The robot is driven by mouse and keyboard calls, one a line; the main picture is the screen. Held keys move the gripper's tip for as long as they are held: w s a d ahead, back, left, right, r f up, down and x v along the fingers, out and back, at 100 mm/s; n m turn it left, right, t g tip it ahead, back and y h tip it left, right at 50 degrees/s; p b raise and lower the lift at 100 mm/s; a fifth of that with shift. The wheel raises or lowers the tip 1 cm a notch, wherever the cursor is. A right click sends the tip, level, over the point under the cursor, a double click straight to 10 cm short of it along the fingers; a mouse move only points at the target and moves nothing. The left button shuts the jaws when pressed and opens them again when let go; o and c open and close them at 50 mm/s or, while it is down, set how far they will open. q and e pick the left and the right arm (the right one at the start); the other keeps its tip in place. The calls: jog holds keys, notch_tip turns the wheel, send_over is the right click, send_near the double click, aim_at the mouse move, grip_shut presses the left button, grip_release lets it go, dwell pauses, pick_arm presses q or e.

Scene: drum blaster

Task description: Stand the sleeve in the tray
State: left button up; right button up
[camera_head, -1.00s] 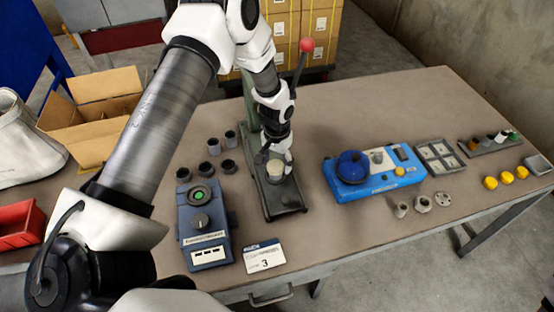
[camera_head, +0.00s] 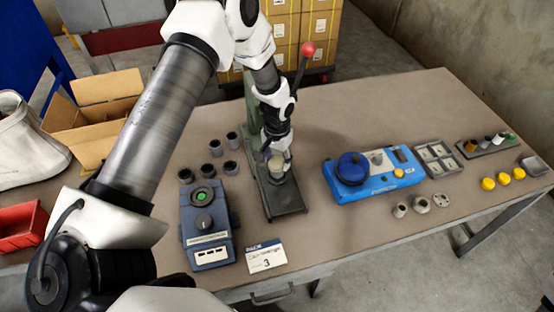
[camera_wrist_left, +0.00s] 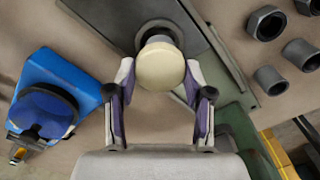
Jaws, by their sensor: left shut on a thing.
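My left gripper (camera_head: 276,158) is shut on a cream round piece (camera_head: 276,164) above the press base. In the left wrist view the cream piece (camera_wrist_left: 160,67) sits between the fingertips (camera_wrist_left: 160,95), over a dark round seat (camera_wrist_left: 158,30). I cannot tell whether this piece is the sleeve. Several dark grey hollow cylinders (camera_head: 216,148) stand left of the press. A grey tray with compartments (camera_head: 419,150) lies to the right, beyond the blue device. My right gripper is not in view.
The press (camera_head: 285,203) has a lever with a red knob (camera_head: 308,48). A blue device (camera_head: 378,187) is right of it, and a control box (camera_head: 208,240) with a green button is left. Small metal parts (camera_head: 421,205) and yellow caps (camera_head: 504,178) lie on the right.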

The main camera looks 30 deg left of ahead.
aim_at(277, 162)
pick_arm(q)
notch_tip(277, 162, up, 3)
jog(key=shift+r+p, duration=0.1)
jog(key=shift+p, duration=0.9)
notch_tip(277, 162, up, 10)
jog(key=p, duration=0.7)
jog(key=shift+f+p, duration=0.2)
jog(key=shift+p, duration=0.15)
jog(key=shift+r, duration=0.1)
